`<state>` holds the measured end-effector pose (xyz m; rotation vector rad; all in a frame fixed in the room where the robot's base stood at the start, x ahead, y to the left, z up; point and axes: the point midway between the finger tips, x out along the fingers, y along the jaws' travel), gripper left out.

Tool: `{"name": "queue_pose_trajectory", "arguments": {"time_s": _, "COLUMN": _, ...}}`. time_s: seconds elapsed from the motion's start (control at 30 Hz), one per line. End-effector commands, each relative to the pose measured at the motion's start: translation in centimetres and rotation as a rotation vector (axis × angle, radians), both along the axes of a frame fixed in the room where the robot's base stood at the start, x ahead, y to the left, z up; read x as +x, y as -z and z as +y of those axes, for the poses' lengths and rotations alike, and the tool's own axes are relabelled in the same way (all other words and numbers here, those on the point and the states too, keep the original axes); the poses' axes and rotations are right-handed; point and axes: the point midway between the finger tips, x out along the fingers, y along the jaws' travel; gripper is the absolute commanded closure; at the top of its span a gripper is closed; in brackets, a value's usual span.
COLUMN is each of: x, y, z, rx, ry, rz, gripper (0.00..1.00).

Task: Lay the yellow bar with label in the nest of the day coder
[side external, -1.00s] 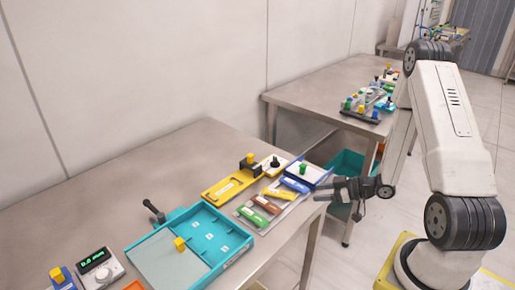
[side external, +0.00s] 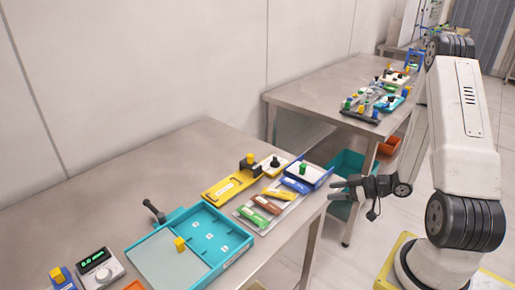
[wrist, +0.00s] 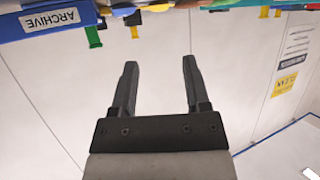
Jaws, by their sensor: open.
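My gripper (side external: 340,189) hangs open and empty just off the right end of the near table; in the wrist view its two dark fingers (wrist: 157,90) stand apart with nothing between them. A flat yellow piece with a white label (side external: 228,186) lies on the near table, with a black and yellow block at its far end; I cannot tell whether it is the day coder or holds a nest. Labelled bars lie side by side on a grey rack, among them an orange-yellow one (side external: 280,194). I cannot pick out the yellow bar with certainty.
A teal tray (side external: 232,252) with a yellow knob is in front. A grey gauge with green digits (side external: 97,266) stands at lower left. A blue-edged tray (side external: 320,178) is at the table's right end; a blue ARCHIVE tray (wrist: 45,23) tops the wrist view. A second table (side external: 300,92) is behind.

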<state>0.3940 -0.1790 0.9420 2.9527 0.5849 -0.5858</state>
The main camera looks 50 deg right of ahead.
Motion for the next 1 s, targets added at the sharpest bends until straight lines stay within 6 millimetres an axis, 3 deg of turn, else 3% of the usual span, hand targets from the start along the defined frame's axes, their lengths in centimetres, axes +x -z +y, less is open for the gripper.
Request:
{"name": "queue_pose_trajectory", "arguments": {"time_s": 0.27, "x": 0.5, "y": 0.0, "z": 0.0, "rx": -0.021, "ry": 0.005, "rz": 0.020, "gripper": 0.40}}
{"name": "queue_pose_trajectory", "arguments": {"time_s": 0.67, "x": 4.8, "y": -1.1, "z": 0.5, "rx": -0.242, "ry": 0.114, "rz": 0.264, "gripper": 0.40}}
{"name": "queue_pose_trajectory", "arguments": {"time_s": 1.0, "x": 6.3, "y": -4.4, "z": 4.5, "rx": -0.346, "ry": 0.278, "rz": 0.515, "gripper": 0.40}}
